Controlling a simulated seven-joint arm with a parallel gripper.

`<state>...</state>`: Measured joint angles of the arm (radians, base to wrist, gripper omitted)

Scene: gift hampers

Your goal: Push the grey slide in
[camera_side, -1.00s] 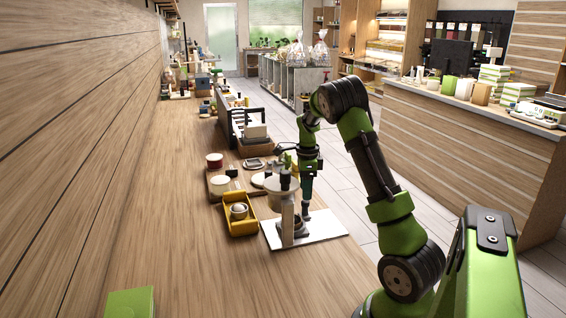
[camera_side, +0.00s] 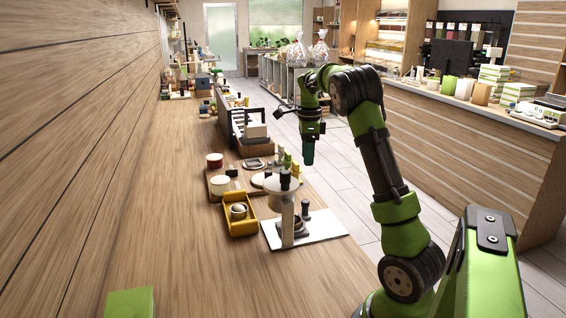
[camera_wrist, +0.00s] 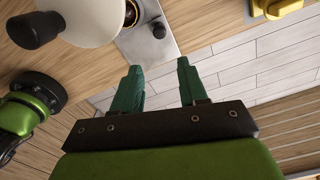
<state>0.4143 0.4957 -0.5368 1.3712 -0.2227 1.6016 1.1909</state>
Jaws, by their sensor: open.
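A press-like device with a pale upright body (camera_side: 288,212) and a dark top knob stands on a white base plate (camera_side: 325,226). A small dark upright knob (camera_side: 305,208) stands beside the body. In the wrist view a dark knob (camera_wrist: 158,30) sits on a flat grey piece (camera_wrist: 146,42), which looks like the grey slide; I cannot tell how far in it is. My gripper (camera_side: 308,160) is above and behind the device, pointing down, apart from it. In the wrist view its green fingers (camera_wrist: 159,70) are apart with nothing between them.
A yellow tray (camera_side: 241,228) holding a round item stands left of the device. A wooden tray (camera_side: 218,194) with round tins is behind it. The counter's right edge is close to the base plate, with floor beyond. The counter's front is mostly clear.

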